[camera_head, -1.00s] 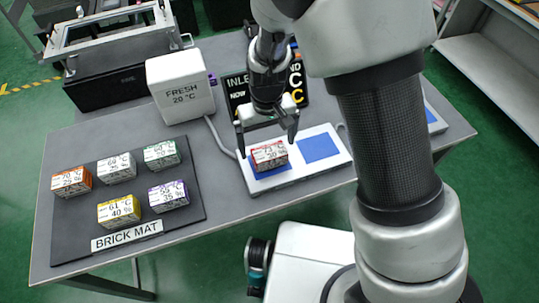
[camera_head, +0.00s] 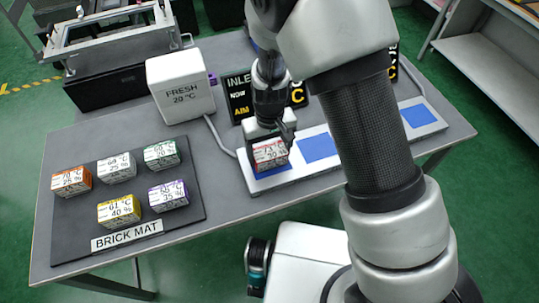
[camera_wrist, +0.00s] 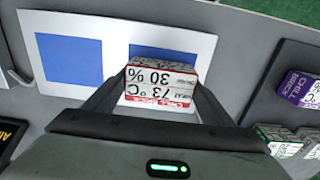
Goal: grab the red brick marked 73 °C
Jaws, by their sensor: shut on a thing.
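The red brick (camera_head: 270,154), marked 73 °C and 30 %, is at the left blue square of the white board (camera_head: 342,171). In the wrist view the same red brick (camera_wrist: 160,90) sits between the two fingers, its label upside down. My gripper (camera_head: 272,142) reaches down from above and is shut on the red brick, with a finger on each side. A blue square (camera_wrist: 165,55) shows behind the brick in the wrist view. Whether the brick touches the board is hard to tell.
A dark brick mat (camera_head: 75,235) at left holds several other bricks, among them a yellow one (camera_head: 119,211) and a purple one (camera_head: 168,195). A white FRESH 20 °C box (camera_head: 181,88) and a dark INLET sign (camera_head: 239,95) stand behind. The middle blue square (camera_head: 318,147) is bare.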

